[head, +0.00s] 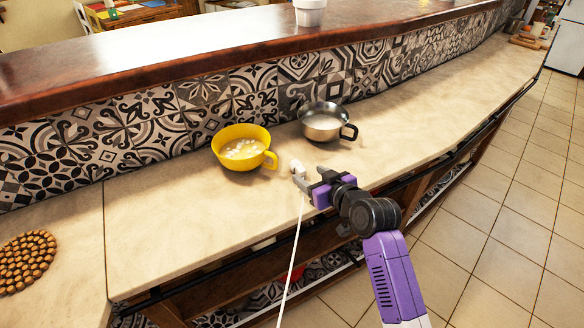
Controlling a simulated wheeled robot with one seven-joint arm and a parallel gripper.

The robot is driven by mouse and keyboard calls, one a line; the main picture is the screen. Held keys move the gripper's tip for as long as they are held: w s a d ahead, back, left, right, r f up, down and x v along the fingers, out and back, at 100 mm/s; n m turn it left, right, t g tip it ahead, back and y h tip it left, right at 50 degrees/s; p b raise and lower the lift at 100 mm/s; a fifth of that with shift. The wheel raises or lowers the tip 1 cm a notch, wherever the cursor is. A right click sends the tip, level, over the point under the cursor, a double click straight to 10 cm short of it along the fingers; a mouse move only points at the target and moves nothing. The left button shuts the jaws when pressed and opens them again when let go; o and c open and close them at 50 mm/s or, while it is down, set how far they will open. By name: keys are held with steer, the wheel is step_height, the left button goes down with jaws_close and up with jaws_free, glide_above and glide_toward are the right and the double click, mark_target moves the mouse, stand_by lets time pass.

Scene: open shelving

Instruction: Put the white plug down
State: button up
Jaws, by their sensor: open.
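The white plug (297,168) is on or just above the pale counter, at the tips of my gripper. Its white cord (291,250) runs down over the counter's front edge. My gripper (302,178) is open, with its fingers pointing left towards the plug. I cannot tell whether the plug touches a finger. The counter (190,225) carries the plug's spot, close to a yellow cup.
The yellow cup (228,160) with pale contents stands left of the plug, and a metal pot (320,127) stands behind. A round wooden trivet (27,262) lies at far left. A white pot (310,14) stands on the raised ledge.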

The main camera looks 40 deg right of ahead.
mark_target(303, 171)
steer(key=shift+p+x, duration=0.45)
steer(key=shift+x, duration=2.7)
jaws_close()
steer(key=shift+r, duration=0.1)
